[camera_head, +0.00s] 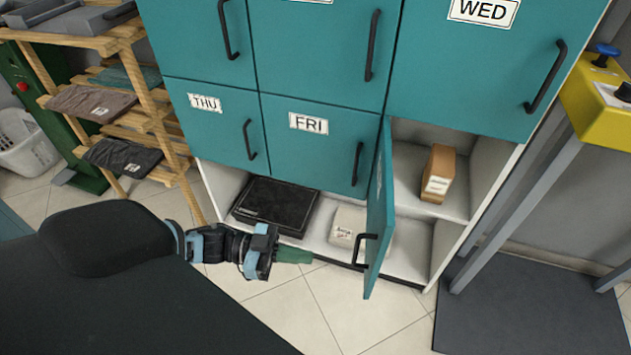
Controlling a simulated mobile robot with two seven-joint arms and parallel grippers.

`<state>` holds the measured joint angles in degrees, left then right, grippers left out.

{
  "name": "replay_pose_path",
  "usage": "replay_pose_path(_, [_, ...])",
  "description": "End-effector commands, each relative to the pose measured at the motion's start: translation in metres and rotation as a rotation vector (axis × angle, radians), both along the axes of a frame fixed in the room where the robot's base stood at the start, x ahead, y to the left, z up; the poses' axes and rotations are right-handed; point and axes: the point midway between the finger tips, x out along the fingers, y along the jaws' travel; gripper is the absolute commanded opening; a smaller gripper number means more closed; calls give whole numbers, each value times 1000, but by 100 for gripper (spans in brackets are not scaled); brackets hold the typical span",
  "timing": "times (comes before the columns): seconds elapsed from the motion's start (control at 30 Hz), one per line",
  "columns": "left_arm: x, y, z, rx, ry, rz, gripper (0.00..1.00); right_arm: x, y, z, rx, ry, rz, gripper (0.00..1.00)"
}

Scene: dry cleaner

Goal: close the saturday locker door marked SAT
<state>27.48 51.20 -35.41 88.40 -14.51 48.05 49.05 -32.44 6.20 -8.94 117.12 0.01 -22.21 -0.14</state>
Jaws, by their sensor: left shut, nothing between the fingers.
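A teal locker door (380,215) in the lower row, right of the FRI door, stands open. It swings out toward me and shows nearly edge-on, so no SAT marking is readable. Its black handle (362,251) sticks out on the door's left side. The open compartment (480,180) to the right holds a brown box (438,172). My left gripper (308,257) is shut and empty, left of the door and its handle, with a visible gap in the picture. My right gripper is not in view.
The THU door (215,125), FRI door (320,145) and WED door (470,65) are closed. Below, an open shelf holds a black flat case (275,204) and a pale package (347,227). A wooden rack (150,95) stands left, a yellow machine (600,105) right.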

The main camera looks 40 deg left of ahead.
Motion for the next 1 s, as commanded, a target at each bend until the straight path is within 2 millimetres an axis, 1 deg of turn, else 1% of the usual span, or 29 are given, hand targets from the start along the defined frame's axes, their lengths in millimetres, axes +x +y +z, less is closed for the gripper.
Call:
replay_pose_path(0.1, [11, -20, 3, -4, -5, 0, 0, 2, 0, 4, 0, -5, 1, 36])
replay_pose_path(0.4, [37, -70, 3, -3, -6, 0, 0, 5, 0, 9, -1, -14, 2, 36])
replay_pose_path(0.6, [49, -95, 2, -2, -3, 1, 0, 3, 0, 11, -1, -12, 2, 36])
replay_pose_path(0.8, [55, -107, 1, 0, -2, 1, 0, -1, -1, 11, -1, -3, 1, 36])
replay_pose_path(1.0, [56, -109, 0, 0, -1, 1, 0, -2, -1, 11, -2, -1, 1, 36])
